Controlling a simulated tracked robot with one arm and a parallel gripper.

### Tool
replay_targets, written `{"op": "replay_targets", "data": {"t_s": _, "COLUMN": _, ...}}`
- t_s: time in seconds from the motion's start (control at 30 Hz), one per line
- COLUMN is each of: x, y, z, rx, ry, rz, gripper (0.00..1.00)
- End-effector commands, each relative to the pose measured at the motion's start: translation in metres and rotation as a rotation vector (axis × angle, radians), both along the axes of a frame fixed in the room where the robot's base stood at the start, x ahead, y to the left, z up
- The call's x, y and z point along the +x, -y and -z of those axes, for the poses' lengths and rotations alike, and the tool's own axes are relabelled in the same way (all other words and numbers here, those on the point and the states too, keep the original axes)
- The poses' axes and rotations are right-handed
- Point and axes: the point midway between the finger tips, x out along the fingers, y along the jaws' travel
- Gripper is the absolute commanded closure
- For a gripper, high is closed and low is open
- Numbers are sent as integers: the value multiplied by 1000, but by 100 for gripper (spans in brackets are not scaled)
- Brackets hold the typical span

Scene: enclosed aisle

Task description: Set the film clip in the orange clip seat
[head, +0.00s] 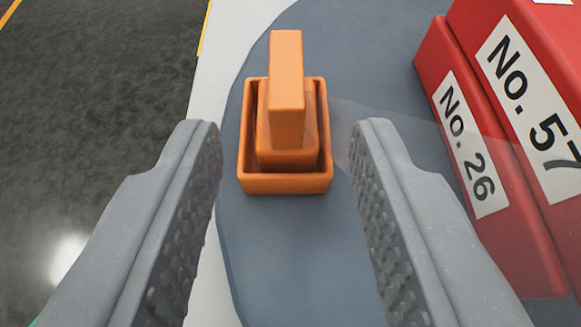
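The orange clip seat (285,184) is a small open-topped box on a blue-grey surface, at the upper middle of the head view. An orange film clip (287,82) with a tall block-shaped top stands upright inside the seat's walls. Its lower part is inside the rim, and its underside is hidden. My gripper (283,140) is open, with one grey ridged finger to the left of the seat and one to the right. Neither finger appears to touch the clip or the seat.
Red boxes labelled No. 26 (466,145) and No. 57 (528,100) stand close on the right, beside my right finger. The blue-grey surface (290,260) is clear in front of the seat. A pale edge borders it on the left, with dark floor (90,110) beyond.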

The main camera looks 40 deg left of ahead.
Motion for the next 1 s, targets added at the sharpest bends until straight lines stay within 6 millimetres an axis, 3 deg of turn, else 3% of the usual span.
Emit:
{"op": "replay_targets", "data": {"t_s": 0.2, "x": -13, "y": 10, "z": -8, "rx": 0, "ry": -1, "rz": 0, "gripper": 64}}
{"op": "replay_targets", "data": {"t_s": 0.47, "x": -14, "y": 11, "z": -8, "rx": 0, "ry": -1, "rz": -1, "gripper": 64}}
{"op": "replay_targets", "data": {"t_s": 0.57, "x": -8, "y": 13, "z": -13, "rx": -23, "ry": 9, "rz": 6, "gripper": 64}}
{"op": "replay_targets", "data": {"t_s": 0.67, "x": 18, "y": 22, "z": -33, "rx": -119, "ry": 51, "rz": 36, "gripper": 64}}
{"op": "replay_targets", "data": {"t_s": 0.77, "x": 61, "y": 35, "z": -78, "rx": -273, "ry": 129, "rz": 99, "gripper": 64}}
{"op": "replay_targets", "data": {"t_s": 0.87, "x": 108, "y": 44, "z": -150, "rx": -435, "ry": 234, "rz": 204, "gripper": 64}}
{"op": "replay_targets", "data": {"t_s": 0.9, "x": 123, "y": 45, "z": -183, "rx": -488, "ry": 276, "rz": 253, "gripper": 64}}
{"op": "replay_targets", "data": {"t_s": 0.97, "x": 141, "y": 43, "z": -233, "rx": -549, "ry": 336, "rz": 327, "gripper": 64}}
{"op": "replay_targets", "data": {"t_s": 1.0, "x": 149, "y": 39, "z": -267, "rx": -579, "ry": 373, "rz": 380, "gripper": 64}}
